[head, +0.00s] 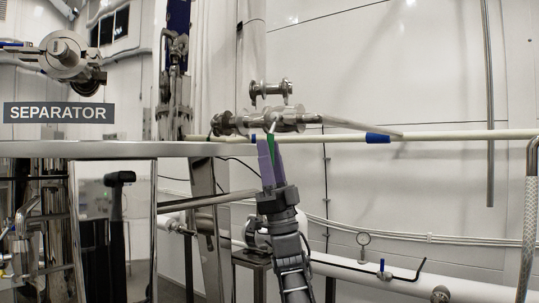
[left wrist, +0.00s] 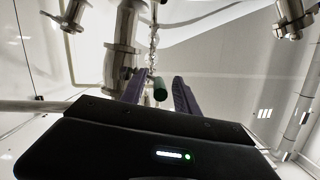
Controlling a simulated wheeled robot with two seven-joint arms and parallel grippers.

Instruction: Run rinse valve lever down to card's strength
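A lever with a green grip (head: 271,146) hangs below a steel valve body (head: 280,121) on the horizontal pipe. My left gripper (head: 266,150) reaches up from below, its purple fingers beside the green grip. In the left wrist view the rounded green grip end (left wrist: 160,90) lies between the two fingers (left wrist: 160,94), with a visible gap on each side. The left gripper is open around it. The valve's far side is hard to make out. No card with a strength reading is legible. My right gripper is not in view.
A pale pipe (head: 450,136) with a blue band (head: 377,138) runs right from the valve. A steel table edge (head: 100,150) and SEPARATOR sign (head: 58,112) are at left.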

